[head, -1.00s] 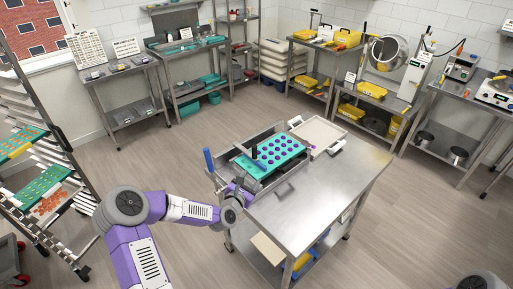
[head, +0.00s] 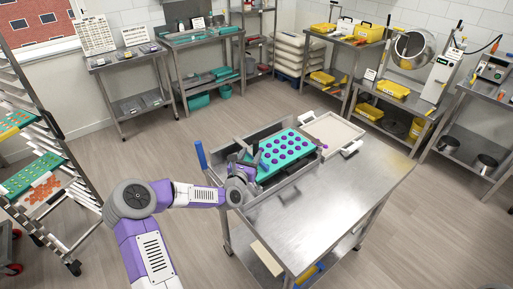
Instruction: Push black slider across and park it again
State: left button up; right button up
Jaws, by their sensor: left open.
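The teal mould tray (head: 288,141) with several rows of purple-filled cavities lies in the metal depositor frame on the steel table. My left gripper (head: 254,162) is at the tray's left end, low beside the frame. It is open, though its fingers are small and partly merge with the dark parts there. The black slider cannot be told apart clearly from the dark gripper parts at that end. I cannot tell whether the gripper touches it. My right gripper is out of view.
A blue upright handle (head: 201,155) stands at the frame's left corner. A pale shallow tray (head: 336,132) lies behind right. The steel table (head: 330,190) is clear in front. A rack with trays (head: 37,174) stands far left.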

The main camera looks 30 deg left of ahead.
aim_at(255, 148)
pick_arm(q)
jog(key=shift+w+a+f, duration=0.1)
jog(key=shift+w+a, duration=0.05)
jog(key=shift+w, duration=0.8)
jog(key=shift+w+a+r, duration=0.1)
jog(key=shift+w+a, duration=0.1)
jog(key=shift+w, duration=0.8)
jog(key=shift+w+a+f, duration=0.1)
jog(key=shift+w+a, duration=0.05)
jog(key=shift+w, duration=0.8)
grip_shut()
